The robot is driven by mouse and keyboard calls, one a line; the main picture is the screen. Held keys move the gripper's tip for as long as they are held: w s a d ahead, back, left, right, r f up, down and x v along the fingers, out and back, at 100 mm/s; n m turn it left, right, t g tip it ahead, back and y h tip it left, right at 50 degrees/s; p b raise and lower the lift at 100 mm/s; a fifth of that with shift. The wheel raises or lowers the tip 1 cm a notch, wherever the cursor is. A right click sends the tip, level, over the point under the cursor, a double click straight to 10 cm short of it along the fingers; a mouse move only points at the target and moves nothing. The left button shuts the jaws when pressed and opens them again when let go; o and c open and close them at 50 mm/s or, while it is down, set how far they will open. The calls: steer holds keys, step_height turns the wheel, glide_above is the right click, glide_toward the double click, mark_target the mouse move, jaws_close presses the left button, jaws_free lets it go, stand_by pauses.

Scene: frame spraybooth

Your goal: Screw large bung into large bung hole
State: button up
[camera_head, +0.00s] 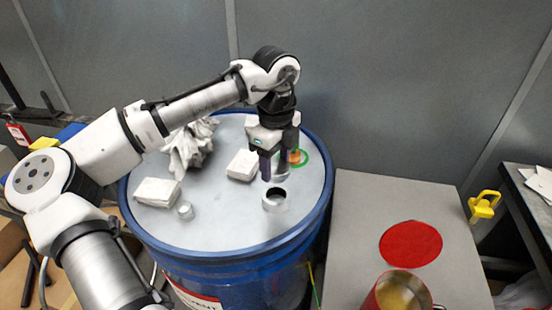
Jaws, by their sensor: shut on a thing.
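My gripper (277,166) points down over the right half of the drum lid (228,222). Its dark fingers are shut on a small silvery piece, seemingly the large bung (283,175), mostly hidden by the fingers. The large bung hole (275,200) is a raised silvery collar with a dark opening, just below and in front of the fingertips. The held bung appears above and slightly behind the hole, apart from it; the exact gap is hard to tell.
The lid also bears a crumpled cloth (191,145), two white blocks (157,192) (242,165), a small silvery cap (185,211) and an orange item (297,157) by a green ring. Right of the drum, a grey table (365,215) holds a red disc (411,245) and a mug (398,293).

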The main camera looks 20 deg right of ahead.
mark_target(276, 183)
steer(key=shift+w+f+b, duration=0.1)
steer(key=shift+f+b, duration=0.95)
steer(key=shift+f, duration=1.35)
steer(key=shift+p, duration=0.9)
steer(key=shift+f+b, duration=0.55)
steer(key=shift+f, duration=0.35)
steer(key=o, duration=0.5)
steer(key=c, duration=0.4)
steer(key=shift+m+p, duration=0.35)
steer(key=shift+m, duration=0.25)
steer(key=m, duration=0.3)
steer(key=shift+m, duration=0.4)
